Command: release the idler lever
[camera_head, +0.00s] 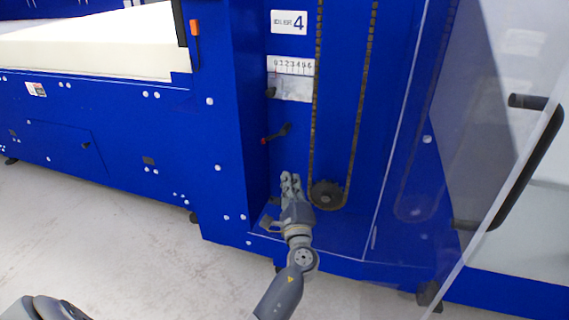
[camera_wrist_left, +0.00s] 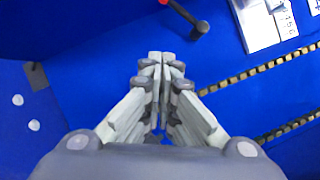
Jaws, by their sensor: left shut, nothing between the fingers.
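The idler lever (camera_head: 277,133) is a short dark handle with a red end, on the blue machine panel below the number scale. It slants up to the right in the head view. In the left wrist view the lever (camera_wrist_left: 190,17) shows at the top edge, partly cut off, with its dark knob towards the picture's middle. My left gripper (camera_head: 290,178) is below the lever and apart from it. Its fingertips (camera_wrist_left: 160,60) are together with nothing between them. My right gripper is not in view.
A chain (camera_head: 316,100) runs down to a dark sprocket (camera_head: 327,194) just right of my left gripper. Above are a scale plate (camera_head: 291,66) and an "IDLER 4" label (camera_head: 289,21). A clear door with a black handle (camera_head: 515,175) stands at the right.

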